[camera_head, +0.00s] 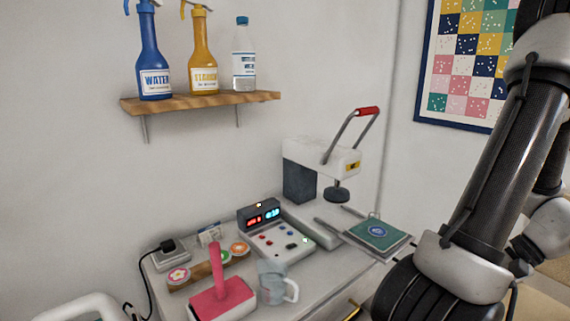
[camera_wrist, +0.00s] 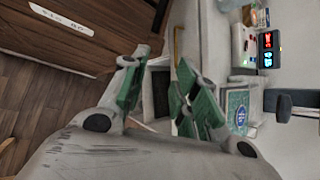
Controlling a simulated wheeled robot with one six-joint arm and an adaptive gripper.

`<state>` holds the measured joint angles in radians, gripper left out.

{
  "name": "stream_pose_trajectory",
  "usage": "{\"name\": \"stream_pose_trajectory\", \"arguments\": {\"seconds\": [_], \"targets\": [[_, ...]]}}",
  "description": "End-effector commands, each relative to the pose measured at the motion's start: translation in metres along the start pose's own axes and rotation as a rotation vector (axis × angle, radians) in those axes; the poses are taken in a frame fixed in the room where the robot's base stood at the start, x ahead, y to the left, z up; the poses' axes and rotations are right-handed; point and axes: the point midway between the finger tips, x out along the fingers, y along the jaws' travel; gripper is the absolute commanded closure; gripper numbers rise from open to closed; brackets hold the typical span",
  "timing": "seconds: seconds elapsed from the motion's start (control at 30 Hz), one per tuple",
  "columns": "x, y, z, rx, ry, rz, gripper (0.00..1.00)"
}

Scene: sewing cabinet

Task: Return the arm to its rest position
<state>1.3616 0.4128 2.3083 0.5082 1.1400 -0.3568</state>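My gripper (camera_wrist: 163,68) shows in the wrist view, with two green-padded fingers spread apart and nothing seen between them. It hangs beside the cabinet, with the wooden cabinet front to the left and the cabinet top to the right. In the head view my dark arm (camera_head: 505,150) stands raised along the right side, bent at a large joint near the bottom. My gripper is not visible in the head view.
The cabinet top (camera_head: 325,274) holds a white press (camera_head: 320,155) with a red handle, a green patch (camera_head: 380,233) on a plate, a control box (camera_head: 278,240), a pink-handled tool (camera_head: 222,300) and a grey mug (camera_head: 271,280). A shelf (camera_head: 200,101) holds bottles above.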

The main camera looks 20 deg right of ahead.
Motion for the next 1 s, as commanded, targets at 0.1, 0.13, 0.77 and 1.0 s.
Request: {"name": "stream_pose_trajectory", "arguments": {"seconds": [0.1, 0.13, 0.77, 1.0], "targets": [[-0.013, -0.019, 0.019, -0.098, 0.062, 0.206, 0.7], [-0.016, -0.024, 0.023, -0.126, 0.082, 0.252, 0.7], [-0.035, -0.158, 0.149, -1.139, 0.495, 0.654, 0.7], [-0.022, -0.184, 0.197, -1.415, 0.513, 0.577, 0.7]]}}
